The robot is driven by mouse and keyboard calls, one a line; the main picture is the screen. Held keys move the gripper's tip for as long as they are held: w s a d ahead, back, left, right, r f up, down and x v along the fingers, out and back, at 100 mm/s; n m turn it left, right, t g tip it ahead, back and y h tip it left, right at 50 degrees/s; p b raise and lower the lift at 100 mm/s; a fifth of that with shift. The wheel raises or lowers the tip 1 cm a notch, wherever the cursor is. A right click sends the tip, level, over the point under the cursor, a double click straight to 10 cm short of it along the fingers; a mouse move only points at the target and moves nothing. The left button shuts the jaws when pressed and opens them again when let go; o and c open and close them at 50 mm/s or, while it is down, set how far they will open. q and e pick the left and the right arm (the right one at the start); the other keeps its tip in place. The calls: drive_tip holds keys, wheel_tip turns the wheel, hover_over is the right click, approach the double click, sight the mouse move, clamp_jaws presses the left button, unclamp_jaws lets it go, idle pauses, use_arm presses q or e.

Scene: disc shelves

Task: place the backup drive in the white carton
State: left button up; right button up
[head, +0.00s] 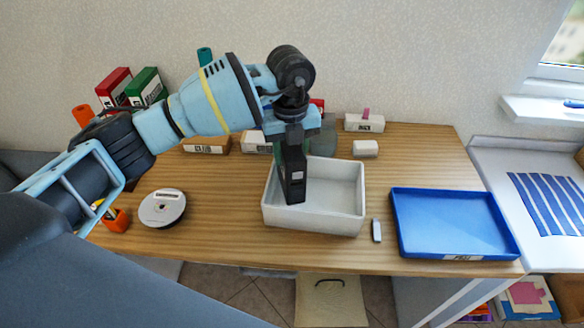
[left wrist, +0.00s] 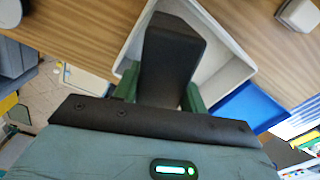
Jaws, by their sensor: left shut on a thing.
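The backup drive appears to be the black upright block (head: 294,182) held by my left gripper (head: 291,146), which is shut on its upper part. The white carton (head: 338,222) is an open box on the wooden table. The drive hangs upright over the carton's left part, its lower end near the front wall. I cannot tell whether it touches the carton floor. In the left wrist view the black drive (left wrist: 172,62) sits between the green fingers, with the carton's pale rim (left wrist: 238,62) around its far end. My right gripper is not in view.
A blue tray (head: 405,240) lies right of the carton, with a small grey stick (head: 376,230) between them. Labelled boxes (head: 365,123) and a small white block (head: 365,148) are behind.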

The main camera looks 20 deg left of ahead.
use_arm(q)
drive_tip(key=shift+f, duration=2.4)
drive_tip(key=shift+f, duration=0.15)
drive_tip(key=o, duration=1.2)
drive_tip(key=shift+c, duration=0.2)
wheel_tip(320, 180, up, 12)
drive_tip(key=shift+r, duration=0.15)
